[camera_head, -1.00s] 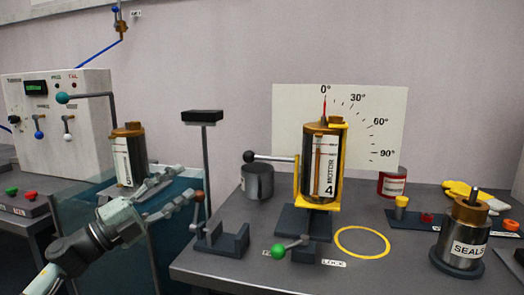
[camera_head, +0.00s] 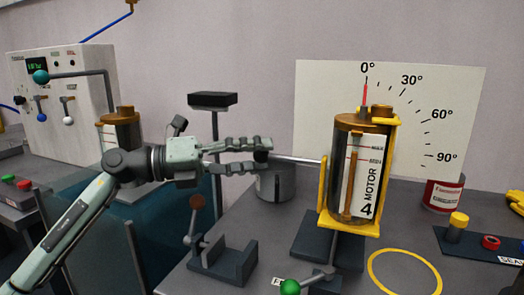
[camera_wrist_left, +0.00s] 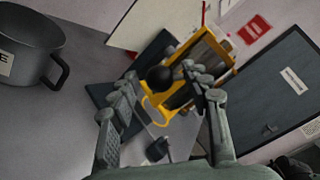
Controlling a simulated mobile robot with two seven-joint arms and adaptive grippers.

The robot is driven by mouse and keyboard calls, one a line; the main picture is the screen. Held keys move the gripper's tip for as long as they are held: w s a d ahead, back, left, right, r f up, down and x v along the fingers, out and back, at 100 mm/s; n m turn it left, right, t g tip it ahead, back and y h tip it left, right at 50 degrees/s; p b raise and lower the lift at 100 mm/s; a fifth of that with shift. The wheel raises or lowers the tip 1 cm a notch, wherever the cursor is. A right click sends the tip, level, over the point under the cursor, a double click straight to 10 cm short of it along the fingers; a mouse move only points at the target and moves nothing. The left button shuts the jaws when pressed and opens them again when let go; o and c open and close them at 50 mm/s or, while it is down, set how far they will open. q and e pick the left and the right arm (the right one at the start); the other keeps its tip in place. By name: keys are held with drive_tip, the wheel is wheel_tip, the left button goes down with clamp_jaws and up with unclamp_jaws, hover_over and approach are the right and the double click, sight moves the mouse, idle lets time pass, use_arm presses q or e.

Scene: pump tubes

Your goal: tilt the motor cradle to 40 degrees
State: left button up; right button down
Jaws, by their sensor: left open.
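The motor cradle (camera_head: 324,200) is a yellow frame holding the upright cylinder labelled MOTOR 4 (camera_head: 375,185). Its red pointer (camera_head: 365,93) stands at about 0° on the white angle board (camera_head: 325,100). A metal lever rod (camera_head: 302,160) sticks out left from the cradle. My left gripper (camera_head: 266,157) is open, with its fingers at the lever's knob end. In the left wrist view, the black ball knob (camera_wrist_left: 159,78) shows between the open fingertips (camera_wrist_left: 160,84); contact cannot be told. My right gripper is not in view.
A green-knobbed lock handle (camera_head: 290,287) is in front of the cradle. A post stand with a black top (camera_head: 212,99) rises behind my gripper. A yellow ring (camera_head: 404,279) lies front right.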

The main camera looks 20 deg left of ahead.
use_arm(q)
drive_tip(key=shift+w+d, duration=0.35)
drive_tip(key=shift+d, duration=0.2)
clamp_jaws()
